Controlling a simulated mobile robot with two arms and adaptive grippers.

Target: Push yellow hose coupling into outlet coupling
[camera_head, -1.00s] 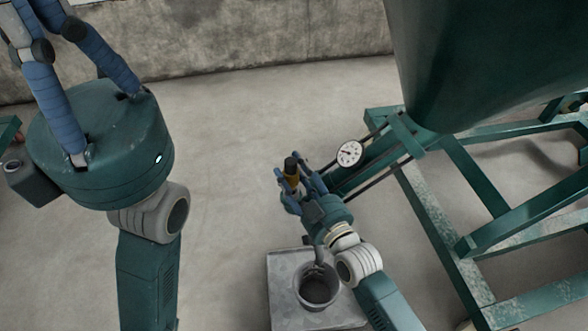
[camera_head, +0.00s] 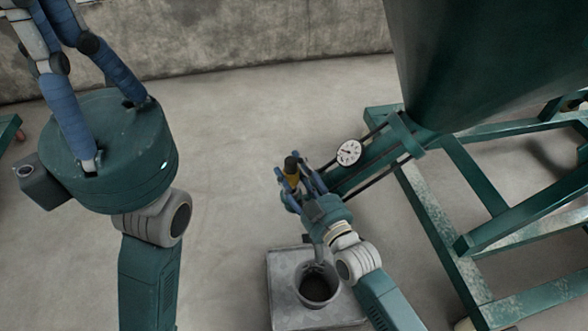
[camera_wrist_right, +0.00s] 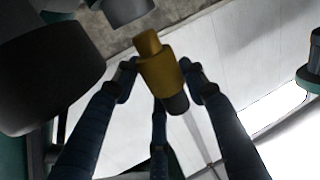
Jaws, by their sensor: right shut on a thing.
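The yellow hose coupling (camera_head: 291,181) is in my right gripper (camera_head: 292,175), in front of the green machine. It has a dark end at the top in the head view. In the right wrist view the yellow coupling (camera_wrist_right: 158,62) sits between the blue fingers of the right gripper (camera_wrist_right: 160,75), its dark end toward the palm. A grey cylindrical fitting (camera_wrist_right: 128,10) is just beyond its yellow end, with a visible gap; I cannot tell whether it is the outlet coupling. My left gripper (camera_head: 60,50) is large at upper left, its fingertips cut off by the top edge.
A white dial gauge (camera_head: 349,153) and green pipework are right of the right gripper. A dark green tank (camera_head: 470,60) stands on a green frame (camera_head: 440,230). A grey bucket (camera_head: 316,289) stands on a grey plate below. A large dark cylinder (camera_wrist_right: 50,70) fills the wrist view's left.

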